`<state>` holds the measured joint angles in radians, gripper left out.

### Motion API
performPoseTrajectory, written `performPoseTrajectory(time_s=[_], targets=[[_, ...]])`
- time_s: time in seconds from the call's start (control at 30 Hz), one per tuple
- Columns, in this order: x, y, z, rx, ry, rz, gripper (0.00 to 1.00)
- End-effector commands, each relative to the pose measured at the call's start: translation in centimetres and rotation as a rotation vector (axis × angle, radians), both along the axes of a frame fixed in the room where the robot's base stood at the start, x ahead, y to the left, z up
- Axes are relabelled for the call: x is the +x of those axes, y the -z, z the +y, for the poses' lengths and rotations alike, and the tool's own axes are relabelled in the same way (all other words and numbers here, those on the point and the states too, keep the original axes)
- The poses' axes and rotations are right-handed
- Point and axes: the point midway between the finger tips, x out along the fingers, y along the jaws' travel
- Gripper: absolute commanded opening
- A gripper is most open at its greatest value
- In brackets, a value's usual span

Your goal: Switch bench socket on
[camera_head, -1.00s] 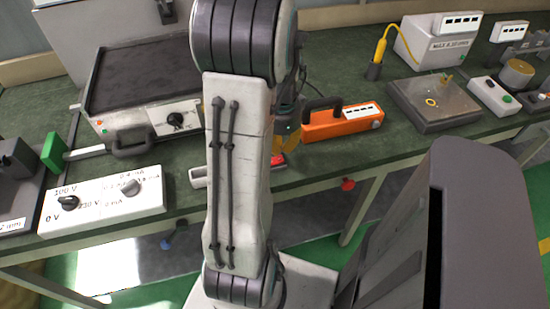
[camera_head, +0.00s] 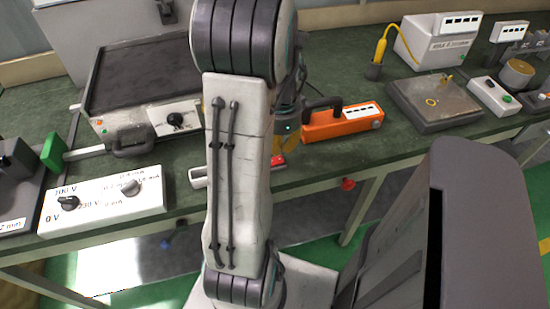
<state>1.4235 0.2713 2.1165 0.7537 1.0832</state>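A low white strip (camera_head: 198,178) with a red switch (camera_head: 278,160) at its right end lies near the front edge of the green bench; it looks like the bench socket. My arm hides its middle. My gripper (camera_head: 279,148) is mostly hidden behind my arm. A bit of its yellow fingers shows just above the red switch. I cannot tell whether they touch it, whether the gripper is open or shut, or which way the switch is set.
An orange device (camera_head: 338,122) with a black handle stands close to the right of my gripper. A hotplate box (camera_head: 140,95) and a white knob panel (camera_head: 100,200) are on the left. A red knob (camera_head: 348,184) sits on the bench's front.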

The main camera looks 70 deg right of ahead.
Motion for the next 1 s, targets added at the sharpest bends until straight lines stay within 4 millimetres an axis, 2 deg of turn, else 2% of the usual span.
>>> performPoseTrajectory(time_s=[1.0], targets=[[0.0, 1.3, 0.0, 0.000, 0.000, 0.000, 0.00]])
